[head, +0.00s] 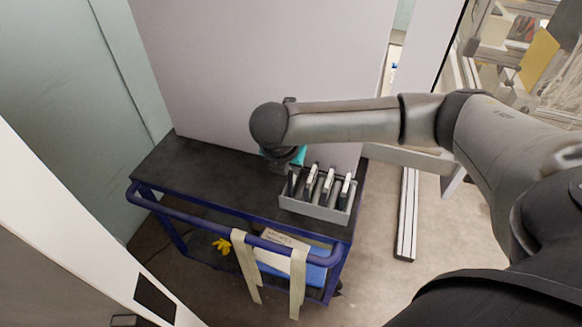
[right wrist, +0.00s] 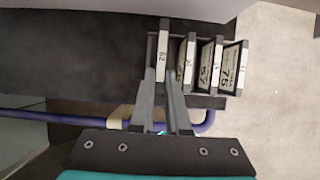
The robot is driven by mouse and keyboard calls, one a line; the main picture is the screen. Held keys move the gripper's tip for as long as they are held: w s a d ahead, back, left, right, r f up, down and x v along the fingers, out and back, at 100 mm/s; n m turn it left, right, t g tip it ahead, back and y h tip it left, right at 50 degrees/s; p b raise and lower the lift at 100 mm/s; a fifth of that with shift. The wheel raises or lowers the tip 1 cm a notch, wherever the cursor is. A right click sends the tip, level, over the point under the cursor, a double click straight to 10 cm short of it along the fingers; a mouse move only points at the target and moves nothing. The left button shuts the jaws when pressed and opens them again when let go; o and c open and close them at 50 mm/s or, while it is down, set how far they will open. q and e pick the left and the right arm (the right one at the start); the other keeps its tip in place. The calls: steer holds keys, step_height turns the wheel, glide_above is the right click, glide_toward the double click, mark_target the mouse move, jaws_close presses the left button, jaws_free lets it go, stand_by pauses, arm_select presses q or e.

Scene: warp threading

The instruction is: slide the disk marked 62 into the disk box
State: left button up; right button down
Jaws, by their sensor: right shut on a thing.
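The grey disk box (head: 312,209) stands at the right end of the dark cart top, with several upright disks in its slots. In the right wrist view its front rim shows (right wrist: 207,101). My right gripper (right wrist: 161,125) is shut on the disk marked 62 (right wrist: 163,48), a thin plate with a pale edge label. It is upright at the left end of the row, beside the other disks. How deep it sits in its slot cannot be told. In the head view the right gripper's fingers are mostly hidden by my wrist. My left gripper is not in view.
Other disks, including one marked 57 (right wrist: 207,65) and one marked 75 (right wrist: 233,68), stand close on the right. The cart top (head: 190,165) is clear to the left. A blue rail (head: 215,229) runs along its front, and a pale panel (head: 260,60) rises behind.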

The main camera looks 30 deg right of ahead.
steer(key=shift+f, duration=0.25)
steer(key=shift+f+b, duration=0.45)
steer(key=shift+f, duration=0.8)
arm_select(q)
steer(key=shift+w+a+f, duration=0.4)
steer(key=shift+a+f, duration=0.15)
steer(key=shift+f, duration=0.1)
arm_select(e)
steer(key=shift+f, duration=0.1)
steer(key=c, duration=0.8)
jaws_free()
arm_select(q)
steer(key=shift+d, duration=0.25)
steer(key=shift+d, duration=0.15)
